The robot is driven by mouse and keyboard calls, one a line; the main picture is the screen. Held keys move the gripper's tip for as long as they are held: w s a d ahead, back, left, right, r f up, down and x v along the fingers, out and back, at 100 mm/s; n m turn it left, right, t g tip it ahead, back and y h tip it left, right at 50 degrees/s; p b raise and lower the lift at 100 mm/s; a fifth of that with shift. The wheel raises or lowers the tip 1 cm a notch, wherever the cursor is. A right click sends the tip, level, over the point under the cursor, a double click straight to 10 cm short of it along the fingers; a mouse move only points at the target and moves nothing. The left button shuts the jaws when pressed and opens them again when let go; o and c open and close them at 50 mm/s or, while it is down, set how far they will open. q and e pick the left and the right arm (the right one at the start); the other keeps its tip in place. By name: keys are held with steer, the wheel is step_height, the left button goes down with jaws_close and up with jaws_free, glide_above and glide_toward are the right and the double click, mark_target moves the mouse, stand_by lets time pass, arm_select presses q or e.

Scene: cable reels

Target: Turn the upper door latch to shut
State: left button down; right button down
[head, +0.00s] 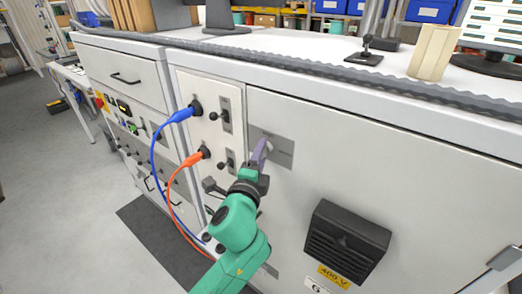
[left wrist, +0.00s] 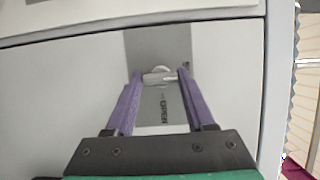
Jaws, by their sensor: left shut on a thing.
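The upper door latch has a grey plate (head: 285,158) on the pale cabinet door, and the plate also shows in the left wrist view (left wrist: 145,45). A small light latch handle (left wrist: 158,77) lies across the plate between my fingertips, with lettering on the plate that seems to read OPEN. My left gripper (head: 262,151) reaches up to the plate with its purple fingers, which also show in the left wrist view (left wrist: 160,80). It is shut on the handle. In the head view my fingers hide the handle. My right gripper is not in view.
A blue cable (head: 154,145) and an orange cable (head: 170,185) hang from sockets left of the door. A black vent box (head: 346,240) sticks out of the door at lower right. A grey corrugated conduit (head: 330,80) runs along the worktop edge.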

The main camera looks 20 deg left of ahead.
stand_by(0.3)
arm_select(q)
steer(key=shift+c, duration=1.3)
jaws_free()
steer(key=s, duration=1.4)
steer(key=shift+s, duration=0.3)
steer(key=shift+d, duration=0.1)
